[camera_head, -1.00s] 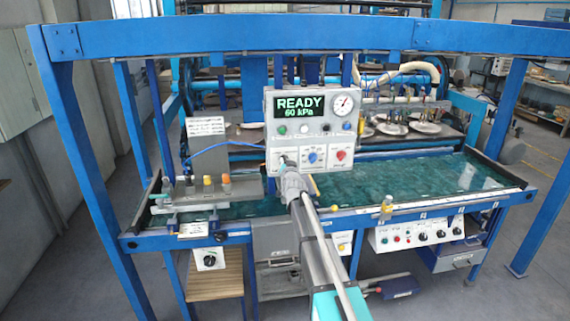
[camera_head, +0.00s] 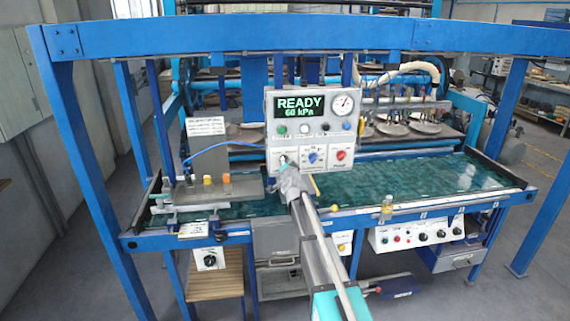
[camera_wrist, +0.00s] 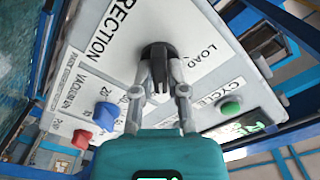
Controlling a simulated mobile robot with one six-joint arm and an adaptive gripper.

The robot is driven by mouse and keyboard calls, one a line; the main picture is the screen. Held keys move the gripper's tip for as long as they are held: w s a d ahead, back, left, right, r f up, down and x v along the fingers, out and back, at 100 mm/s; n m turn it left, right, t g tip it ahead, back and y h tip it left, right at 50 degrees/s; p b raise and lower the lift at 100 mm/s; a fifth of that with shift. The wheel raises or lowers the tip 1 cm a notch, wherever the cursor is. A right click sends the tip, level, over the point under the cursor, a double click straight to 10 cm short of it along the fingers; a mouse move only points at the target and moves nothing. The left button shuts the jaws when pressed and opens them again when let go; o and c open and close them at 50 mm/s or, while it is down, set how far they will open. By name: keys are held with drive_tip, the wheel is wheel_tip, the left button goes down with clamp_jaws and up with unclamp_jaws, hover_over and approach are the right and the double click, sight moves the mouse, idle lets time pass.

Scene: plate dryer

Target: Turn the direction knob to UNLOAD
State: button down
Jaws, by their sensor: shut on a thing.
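The direction knob (camera_wrist: 157,56) is black and sits on the light panel under the printed word DIRECTION. In the wrist view my gripper (camera_wrist: 159,86) has its two fingers closed around the knob's sides. A LOAD label (camera_wrist: 207,57) is printed to the right of the knob. I cannot make out UNLOAD clearly, nor the exact angle of the knob's pointer. In the head view my gripper (camera_head: 284,166) is at the lower left of the control box (camera_head: 343,133) and mostly hides the knob.
A blue knob (camera_wrist: 106,115) and a red knob (camera_wrist: 82,139) are close by on the same panel. A green button (camera_wrist: 231,107) is near the CYCLE label. The box's display (camera_head: 300,105) reads READY, 60 kPa. A blue frame beam (camera_head: 290,34) crosses above.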

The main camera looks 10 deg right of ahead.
drive_tip(key=c, duration=0.7)
unclamp_jaws()
drive_tip(key=shift+o, duration=0.2)
drive_tip(key=shift+s, duration=0.1)
drive_tip(key=s, duration=1.2)
